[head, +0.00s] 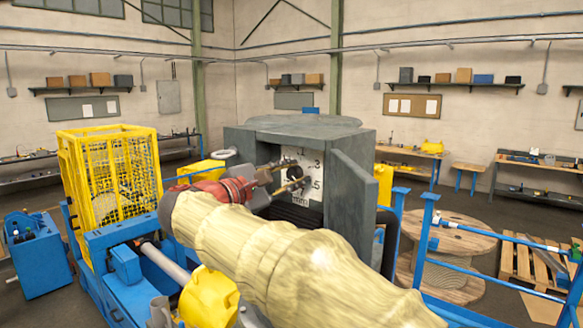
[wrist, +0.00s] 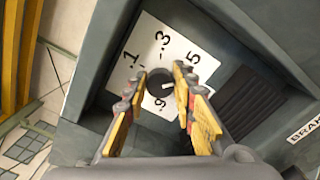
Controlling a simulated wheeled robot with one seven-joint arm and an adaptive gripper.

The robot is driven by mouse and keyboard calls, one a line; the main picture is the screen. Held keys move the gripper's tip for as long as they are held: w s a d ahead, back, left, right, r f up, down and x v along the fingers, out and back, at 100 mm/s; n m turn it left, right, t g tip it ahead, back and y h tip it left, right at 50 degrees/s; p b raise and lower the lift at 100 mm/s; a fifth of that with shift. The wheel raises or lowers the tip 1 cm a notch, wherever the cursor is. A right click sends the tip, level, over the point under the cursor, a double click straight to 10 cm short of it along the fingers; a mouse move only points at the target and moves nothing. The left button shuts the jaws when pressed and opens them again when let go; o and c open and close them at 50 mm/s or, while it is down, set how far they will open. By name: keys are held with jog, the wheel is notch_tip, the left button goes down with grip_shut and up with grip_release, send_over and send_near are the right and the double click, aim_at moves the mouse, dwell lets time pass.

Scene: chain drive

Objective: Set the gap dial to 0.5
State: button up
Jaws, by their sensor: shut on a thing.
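The gap dial is a dark round knob (wrist: 159,84) on a white number plate (wrist: 150,45) inside a grey metal housing. In the wrist view the marks .1, .3 and .5 run around the knob's upper side. A short white pointer on the knob points roughly right, below the .5; its exact reading is unclear. My gripper (wrist: 160,76) has its yellow-padded fingers on either side of the knob and is shut on it. In the head view my gripper (head: 290,179) reaches the plate (head: 315,171), and the knob is partly hidden.
The housing's grey door (head: 353,180) stands open at the right of the plate. A label starting "BRAK" (wrist: 305,130) is on the housing. A yellow mesh cage (head: 108,172) stands left, with blue rails (head: 422,235) and a wooden spool (head: 455,235) at right.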

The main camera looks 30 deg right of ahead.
jog(key=shift+n+p, duration=0.6)
jog(key=shift+n, duration=0.3)
jog(key=o, duration=1.2)
jog(key=shift+c, duration=0.2)
jog(key=shift+w+a, duration=0.1)
jog(key=v, duration=1.2)
